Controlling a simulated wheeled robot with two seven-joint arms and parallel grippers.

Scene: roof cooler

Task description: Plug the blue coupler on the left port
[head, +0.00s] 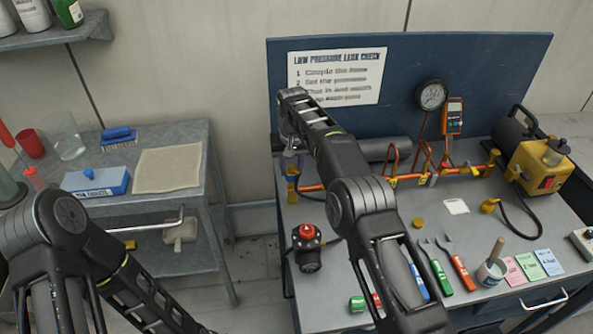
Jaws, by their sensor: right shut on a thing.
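My right gripper (291,158) hangs at the left end of the blue bench, fingers pointing down. It is shut on a small bluish piece that looks like the blue coupler, mostly hidden by the fingers and wrist. Just below it is the left port (292,187), a brass fitting at the left end of the copper pipe (312,187). I cannot tell whether coupler and port touch. My left arm crosses the lower left; its gripper is not clearly visible.
A black device with a red top (308,250) stands at the bench's front left. A gauge (431,95), copper loops and a yellow pump (543,163) are at the back and right. A grey side table (205,165) stands left.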

